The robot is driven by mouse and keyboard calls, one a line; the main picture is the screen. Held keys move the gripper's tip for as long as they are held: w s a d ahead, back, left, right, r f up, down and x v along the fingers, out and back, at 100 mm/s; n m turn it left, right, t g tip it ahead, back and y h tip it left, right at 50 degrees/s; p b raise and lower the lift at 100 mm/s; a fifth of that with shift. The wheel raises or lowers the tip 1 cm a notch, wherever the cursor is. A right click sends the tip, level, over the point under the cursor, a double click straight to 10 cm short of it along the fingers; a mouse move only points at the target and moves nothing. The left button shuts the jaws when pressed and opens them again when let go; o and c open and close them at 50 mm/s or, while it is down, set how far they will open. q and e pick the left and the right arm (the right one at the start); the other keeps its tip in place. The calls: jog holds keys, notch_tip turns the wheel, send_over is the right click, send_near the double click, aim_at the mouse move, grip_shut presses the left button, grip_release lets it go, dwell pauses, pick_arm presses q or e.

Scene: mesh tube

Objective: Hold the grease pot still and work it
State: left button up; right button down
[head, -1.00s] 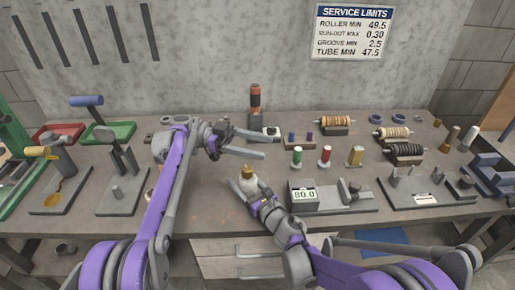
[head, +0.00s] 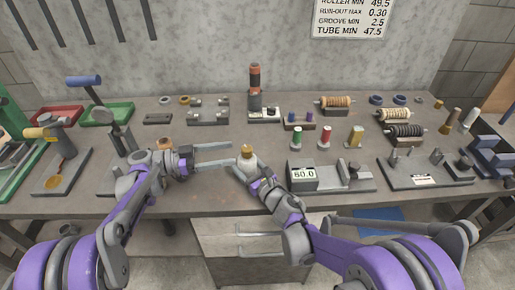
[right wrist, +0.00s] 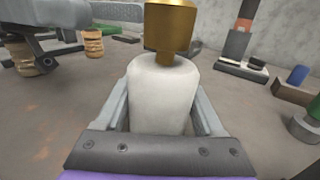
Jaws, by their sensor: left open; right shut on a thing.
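The grease pot is a pale white pot (head: 246,164) with a brass cap, and it stands upright near the front middle of the bench. In the right wrist view the pot (right wrist: 160,98) fills the centre, its cap (right wrist: 170,30) on top. My right gripper (head: 247,171) is shut on the pot's body, with one finger on each side in the right wrist view (right wrist: 160,112). My left gripper (head: 230,154) is open and empty, just left of the pot near cap height. Its fingers point right, toward the cap, and look apart from it.
A gauge block reading 80.0 (head: 303,177) stands right of the pot, with coloured spools (head: 325,138) behind it. A post stand (head: 120,140) is left of my left gripper. Bare bench lies around the pot.

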aim_at(247, 151)
pick_arm(q)
jog(key=w+d, duration=0.1)
jog(key=d, duration=0.8)
jog(key=shift+w+d, duration=0.25)
jog(key=shift+d, duration=0.1)
grip_shut()
